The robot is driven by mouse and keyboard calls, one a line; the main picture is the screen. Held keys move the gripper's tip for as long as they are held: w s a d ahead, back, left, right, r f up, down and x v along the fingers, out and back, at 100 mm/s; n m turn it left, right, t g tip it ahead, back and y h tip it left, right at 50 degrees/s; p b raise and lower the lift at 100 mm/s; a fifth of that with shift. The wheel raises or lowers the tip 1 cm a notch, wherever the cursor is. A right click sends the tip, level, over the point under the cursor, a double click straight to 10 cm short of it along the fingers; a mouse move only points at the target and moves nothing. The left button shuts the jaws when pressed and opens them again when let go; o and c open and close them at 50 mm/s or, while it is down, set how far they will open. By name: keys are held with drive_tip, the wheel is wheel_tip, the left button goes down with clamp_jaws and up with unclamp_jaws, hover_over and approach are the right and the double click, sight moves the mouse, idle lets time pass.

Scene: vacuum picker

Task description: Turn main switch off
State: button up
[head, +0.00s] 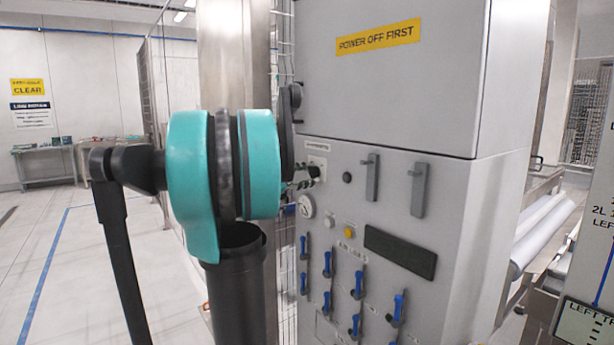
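A grey control cabinet (455,250) stands in the middle of the head view, with a yellow "POWER OFF FIRST" sign (378,37) on its upper door. At the upper left of its lower panel, a dark knob (316,172) sits by a pale plate under a small label too fine to read; it looks like the main switch. My gripper (299,184) is at the panel's left edge, close to this knob. My teal and black arm hides most of the gripper. I cannot tell whether it touches the knob, or whether its fingers are open or shut.
The panel also carries two grey handles (372,178), a round gauge (305,206), a yellow button (349,233), a dark rectangle (400,252) and several blue levers (398,306). White rolls (540,236) lie at right. The floor at left is clear.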

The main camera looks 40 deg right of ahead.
drive_tip(key=o, duration=0.3)
drive_tip(key=w+a, duration=0.1)
drive_tip(key=a, duration=1.1)
drive_tip(key=shift+w, duration=0.15)
drive_tip(key=s+a+f+m+t+y, duration=0.1)
drive_tip(key=a+f+y, duration=0.2)
drive_tip(key=f, duration=0.5)
drive_tip(key=s+a+f+m+t+y, duration=0.1)
drive_tip(key=a+f+y, duration=0.15)
drive_tip(key=f, duration=0.55)
drive_tip(key=s+a+f+m+t+y, duration=0.1)
drive_tip(key=s+a+f+m+y, duration=0.1)
drive_tip(key=a+f, duration=0.6)
drive_tip(key=s+a+f+m+t+y, duration=0.1)
drive_tip(key=s+a+f+m+y, duration=0.1)
drive_tip(key=s+a+f+y, duration=0.2)
drive_tip(key=s+a+f+m+t+y, duration=0.2)
drive_tip(key=a+f+y, duration=0.4)
drive_tip(key=a+f, duration=0.6)
drive_tip(key=s+a, duration=0.1)
drive_tip(key=a, duration=0.2)
drive_tip(key=shift+a, duration=0.3)
